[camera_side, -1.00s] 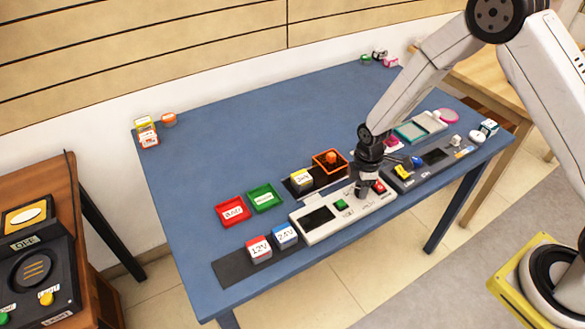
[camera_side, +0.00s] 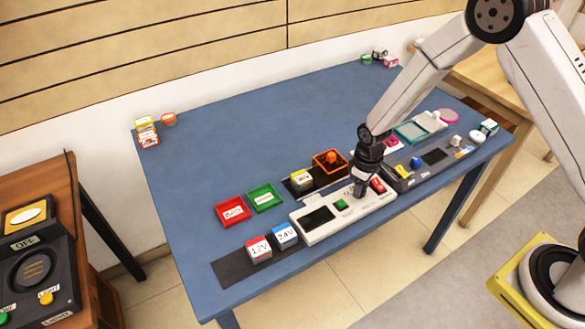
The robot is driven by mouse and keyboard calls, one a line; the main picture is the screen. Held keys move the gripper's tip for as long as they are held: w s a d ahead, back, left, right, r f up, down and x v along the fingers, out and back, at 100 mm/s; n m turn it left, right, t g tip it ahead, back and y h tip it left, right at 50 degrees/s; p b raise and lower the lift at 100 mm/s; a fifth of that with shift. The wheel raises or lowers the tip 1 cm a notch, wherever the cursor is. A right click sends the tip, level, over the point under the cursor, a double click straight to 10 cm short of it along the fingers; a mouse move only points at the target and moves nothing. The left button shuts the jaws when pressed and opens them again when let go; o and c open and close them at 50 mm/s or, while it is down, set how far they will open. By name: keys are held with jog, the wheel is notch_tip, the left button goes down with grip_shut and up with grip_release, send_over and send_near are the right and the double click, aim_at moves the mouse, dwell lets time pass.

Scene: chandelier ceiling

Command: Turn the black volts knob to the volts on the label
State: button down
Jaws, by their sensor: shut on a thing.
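My gripper (camera_side: 360,190) points down over the white panel (camera_side: 318,233) on the blue table. Its fingertips are at the panel, between a green button (camera_side: 341,204) and a red switch (camera_side: 378,185). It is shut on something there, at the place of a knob. The black volts knob itself is hidden by the fingers. The panel has a dark screen (camera_side: 318,218) at its left, with no readable figures.
Red (camera_side: 232,211) and green (camera_side: 264,197) labelled trays lie left of the panel. An orange open box (camera_side: 330,161) stands behind it. A dark panel with a blue knob (camera_side: 416,162) and yellow switch (camera_side: 403,171) lies to the right.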

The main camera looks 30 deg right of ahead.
jog(key=m, duration=0.4)
jog(key=shift+m, duration=2.2)
jog(key=shift+c, duration=1.4)
grip_release()
jog(key=shift+r, duration=0.1)
jog(key=shift+r, duration=3.8)
